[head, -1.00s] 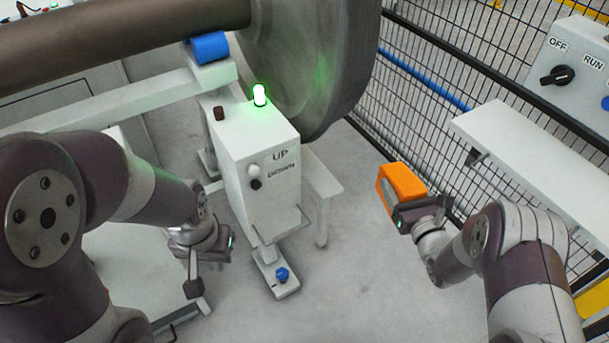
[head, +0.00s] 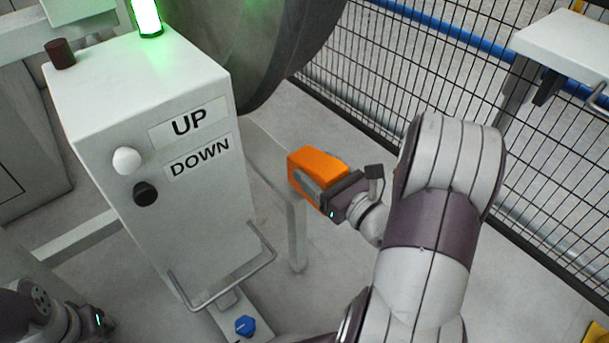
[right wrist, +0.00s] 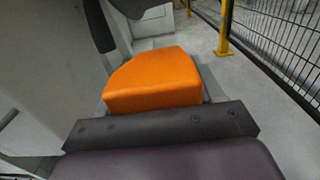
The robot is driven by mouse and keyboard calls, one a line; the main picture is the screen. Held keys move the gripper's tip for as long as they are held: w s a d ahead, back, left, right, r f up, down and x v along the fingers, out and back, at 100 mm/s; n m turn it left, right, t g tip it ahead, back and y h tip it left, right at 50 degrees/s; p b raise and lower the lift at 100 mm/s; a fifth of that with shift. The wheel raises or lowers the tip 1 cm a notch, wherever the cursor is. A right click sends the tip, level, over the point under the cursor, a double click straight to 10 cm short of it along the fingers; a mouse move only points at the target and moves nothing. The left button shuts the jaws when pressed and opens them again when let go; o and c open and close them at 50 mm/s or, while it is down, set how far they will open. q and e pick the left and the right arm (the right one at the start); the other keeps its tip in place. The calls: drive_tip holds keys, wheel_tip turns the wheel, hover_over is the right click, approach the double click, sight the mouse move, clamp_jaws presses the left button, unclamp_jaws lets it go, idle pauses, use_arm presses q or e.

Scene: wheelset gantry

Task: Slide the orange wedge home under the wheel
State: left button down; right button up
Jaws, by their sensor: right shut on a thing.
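The orange wedge (head: 314,168) is held by my right gripper (head: 326,188), just right of the white control box in the head view. In the right wrist view the wedge (right wrist: 155,80) sits beyond the dark gripper edge, with its sloped side toward the upper left. The wheel (head: 290,45) is a large grey disc at the top, above and behind the wedge. My left gripper (head: 95,325) is only partly in view at the lower left edge.
The control box (head: 150,150) with UP and DOWN knobs and a lit green lamp (head: 146,15) stands left of the wedge. A pale rail on a leg (head: 296,235) is beside the wedge.

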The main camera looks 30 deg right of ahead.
drive_tip(key=shift+r, duration=0.2)
drive_tip(key=shift+f, duration=0.1)
drive_tip(key=shift+s, duration=0.1)
drive_tip(key=shift+w+f+b, duration=0.2)
drive_tip(key=shift+w+b, duration=0.1)
drive_tip(key=shift+b, duration=0.1)
drive_tip(key=w+f+b, duration=0.1)
drive_tip(key=w+b, duration=0.1)
drive_tip(key=w+a+b, duration=0.1)
drive_tip(key=w+b, duration=0.1)
drive_tip(key=w, duration=0.1)
drive_tip(key=w+f+b, duration=0.1)
drive_tip(key=w+b, duration=0.1)
drive_tip(key=w, duration=0.1)
drive_tip(key=shift+w+a+f+b, duration=0.15)
drive_tip(key=shift+w+f+b, duration=0.05)
drive_tip(key=shift+f+b, duration=0.15)
drive_tip(key=w+b, duration=0.1)
drive_tip(key=w, duration=0.2)
drive_tip(key=w+a+b, duration=0.1)
drive_tip(key=w, duration=0.3)
drive_tip(key=w+b, duration=0.2)
drive_tip(key=w, duration=0.1)
drive_tip(key=shift+w+a+r, duration=0.2)
drive_tip(key=shift+w, duration=0.05)
drive_tip(key=shift+w+a, duration=0.15)
drive_tip(key=shift+w, duration=0.9)
